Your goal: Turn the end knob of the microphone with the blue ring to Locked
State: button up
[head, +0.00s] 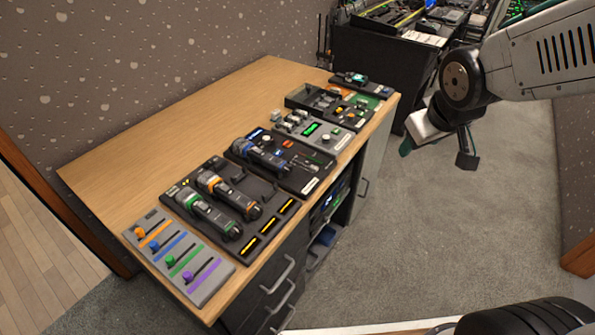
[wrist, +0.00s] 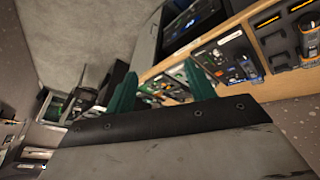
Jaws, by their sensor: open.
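The microphone with the blue ring (head: 262,156) lies in a dark tray (head: 295,183) on the desk in the head view. Its blue ring is toward its left end. Its end knob is at the right end, too small to read its setting. Microphones with an orange ring (head: 230,192) and a green ring (head: 209,214) lie nearer in another dark tray. My gripper (head: 436,150) hangs in the air right of the desk, well apart from the microphones. Its green fingers also show in the wrist view (wrist: 160,88), spread apart with nothing between them.
The wooden desk (head: 120,165) stands against a wall. A fader panel (head: 178,256) is at its near end. A panel with a green display (head: 310,129) and more trays fill the far end. Drawer handles (head: 280,275) stick out in front. The carpet (head: 430,230) right of the desk is clear.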

jog(key=w+a+f+n+t+y, duration=0.1)
jog(key=w+a+f+n+t, duration=0.15)
jog(key=w+f, duration=0.35)
jog(key=n+t+y, duration=0.2)
jog(key=n+y, duration=0.5)
jog(key=y, duration=0.3)
send_near(290, 171)
jog(key=shift+w+a+r+g, duration=0.1)
jog(key=shift+w+a+g, duration=0.15)
jog(key=shift+w+a, duration=0.1)
jog(key=x, duration=0.7)
jog(key=shift+w+a, duration=0.15)
jog(key=c, duration=1)
